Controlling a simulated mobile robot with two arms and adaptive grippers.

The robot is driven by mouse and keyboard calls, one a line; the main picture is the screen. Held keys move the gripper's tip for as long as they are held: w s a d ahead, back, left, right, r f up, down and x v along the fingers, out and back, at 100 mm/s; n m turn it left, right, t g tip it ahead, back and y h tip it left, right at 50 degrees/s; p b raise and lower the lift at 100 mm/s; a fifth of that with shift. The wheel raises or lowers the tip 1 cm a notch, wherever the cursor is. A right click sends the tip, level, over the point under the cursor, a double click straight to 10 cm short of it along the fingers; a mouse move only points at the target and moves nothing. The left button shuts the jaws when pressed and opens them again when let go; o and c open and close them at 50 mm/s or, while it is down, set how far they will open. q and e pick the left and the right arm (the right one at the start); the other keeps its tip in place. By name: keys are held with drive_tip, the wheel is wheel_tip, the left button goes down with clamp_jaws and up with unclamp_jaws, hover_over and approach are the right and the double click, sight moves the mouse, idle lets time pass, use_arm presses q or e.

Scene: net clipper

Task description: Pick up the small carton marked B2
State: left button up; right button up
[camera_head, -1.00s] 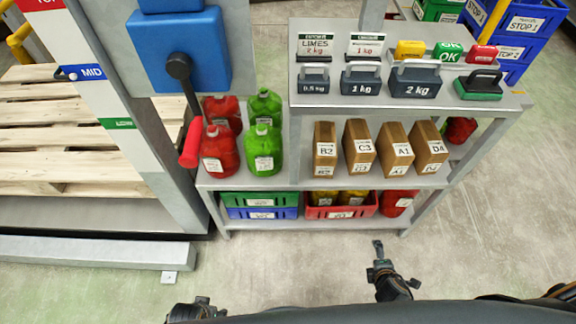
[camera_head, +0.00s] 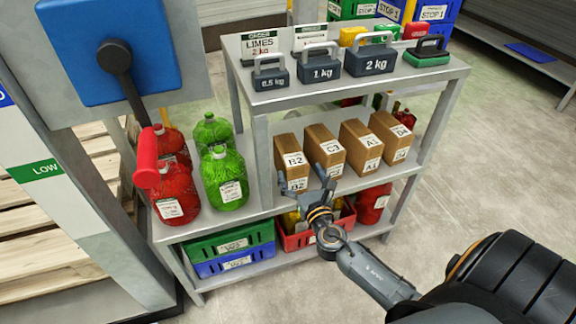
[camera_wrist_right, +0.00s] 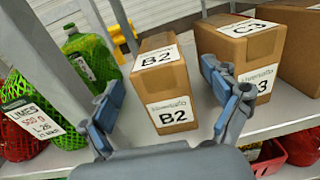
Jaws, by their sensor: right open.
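The small brown carton marked B2 (camera_head: 291,160) stands upright on the middle shelf, leftmost in a row of cartons. In the right wrist view the B2 carton (camera_wrist_right: 160,85) stands ahead, between my open fingers, with B2 labels on its top and front. My right gripper (camera_head: 322,186) is open and empty, just in front of the B2 and C3 cartons. In the wrist view its two blue-grey fingertips (camera_wrist_right: 168,100) lie on either side of the B2 carton's outline; contact is not visible. My left gripper is not in view.
The C3 carton (camera_head: 324,148) stands close right of B2, with A1 (camera_head: 361,146) and D4 (camera_head: 391,136) beyond. Netted green (camera_head: 222,178) and red (camera_head: 175,192) bags stand left. Weights (camera_head: 320,70) stand on the upper shelf. A shelf post (camera_head: 263,155) rises left of B2.

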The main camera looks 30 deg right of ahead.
sight(292, 153)
drive_tip(key=shift+x, duration=1.2)
drive_tip(key=x, duration=0.5)
drive_tip(key=shift+a+f+b, duration=0.1)
drive_tip(key=shift+f+b, duration=0.15)
drive_tip(key=shift+b, duration=0.15)
drive_tip(key=c, duration=1.6)
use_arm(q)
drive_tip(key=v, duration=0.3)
use_arm(e)
drive_tip(key=shift+r, duration=0.2)
drive_tip(key=shift+c, duration=1)
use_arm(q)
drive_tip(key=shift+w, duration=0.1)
use_arm(e)
drive_tip(key=shift+r, duration=0.15)
